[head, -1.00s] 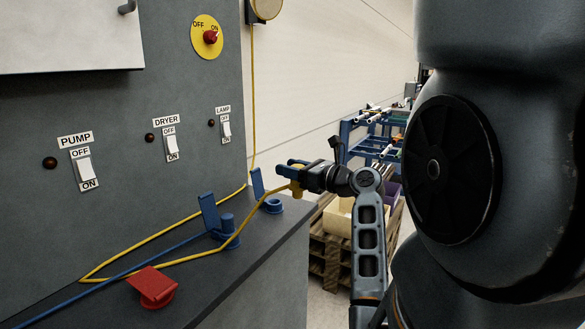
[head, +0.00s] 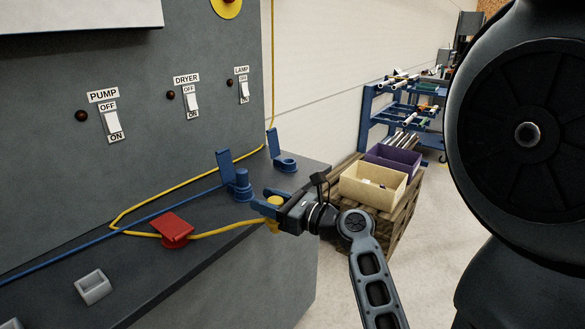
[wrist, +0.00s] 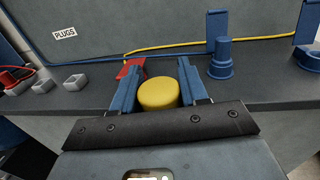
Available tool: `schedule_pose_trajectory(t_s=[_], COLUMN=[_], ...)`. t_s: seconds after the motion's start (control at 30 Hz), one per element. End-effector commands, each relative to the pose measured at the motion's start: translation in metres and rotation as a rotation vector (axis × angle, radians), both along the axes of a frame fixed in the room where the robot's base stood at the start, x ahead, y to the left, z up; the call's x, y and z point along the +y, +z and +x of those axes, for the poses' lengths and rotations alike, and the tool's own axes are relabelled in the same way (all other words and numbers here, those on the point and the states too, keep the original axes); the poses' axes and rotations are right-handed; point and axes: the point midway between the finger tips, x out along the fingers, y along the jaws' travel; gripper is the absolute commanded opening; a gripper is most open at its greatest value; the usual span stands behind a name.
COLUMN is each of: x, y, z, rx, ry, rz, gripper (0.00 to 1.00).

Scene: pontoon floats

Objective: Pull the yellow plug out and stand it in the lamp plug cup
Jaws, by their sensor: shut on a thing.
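My gripper (head: 268,203) is shut on the yellow plug (head: 275,201), over the front edge of the dark ledge. In the wrist view the plug's round yellow top (wrist: 158,94) sits between my two blue fingers (wrist: 158,80). Its yellow cable (head: 222,233) runs left past the red flap and back along the wall. The blue socket with a raised flap (head: 284,164) at the right end of the ledge is empty. Grey cups (wrist: 75,82) stand at the left, one also in the head view (head: 93,286); I cannot tell which is the lamp's.
A blue plug (head: 242,186) stands in the middle socket, its blue flap (head: 225,165) raised. A red flap (head: 175,228) covers another socket. A red plug (wrist: 10,78) stands at far left under a PLUGS label (wrist: 64,32).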

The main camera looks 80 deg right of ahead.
Motion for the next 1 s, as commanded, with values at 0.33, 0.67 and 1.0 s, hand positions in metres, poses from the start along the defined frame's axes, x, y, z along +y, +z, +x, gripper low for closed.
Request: schedule_pose_trajectory(t_s=[0.33, 0.67, 1.0], x=[0.123, 0.234, 0.341], y=[-0.080, -0.156, -0.227], z=[0.067, 0.127, 0.179], rx=[-0.007, -0.007, 0.010], ry=[0.133, 0.240, 0.339], rz=[0.008, 0.018, 0.016], gripper=[0.10, 0.10, 0.10])
